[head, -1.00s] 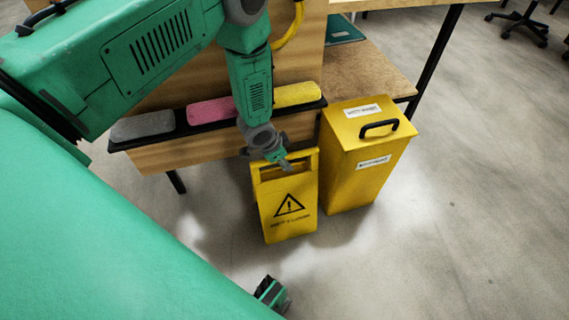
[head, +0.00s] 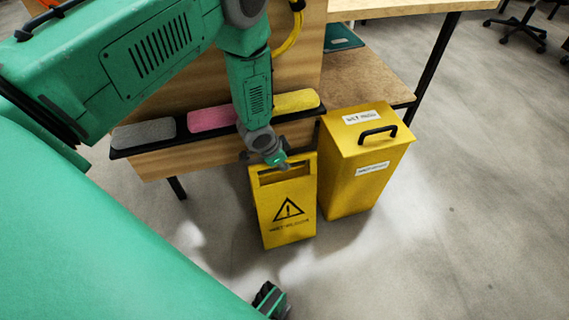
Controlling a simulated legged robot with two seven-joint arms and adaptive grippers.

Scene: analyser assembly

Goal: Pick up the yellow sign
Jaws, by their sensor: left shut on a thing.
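The yellow sign (head: 287,212) stands upright on the floor in the head view, with a black warning triangle on its face and a handle slot near its top. My left gripper (head: 277,162) is at the sign's top edge, shut on it; the fingertips are partly hidden behind the wrist and the sign's top. I cannot tell whether the sign's foot touches the floor. My right gripper is not clearly shown; only a dark and green part of mine shows at the bottom edge.
A yellow bin (head: 366,170) with a black lid handle stands close to the right of the sign. Behind the sign is a wooden bench with a black rail holding grey, pink and yellow pads (head: 213,118). The floor (head: 440,240) at the right and front is clear.

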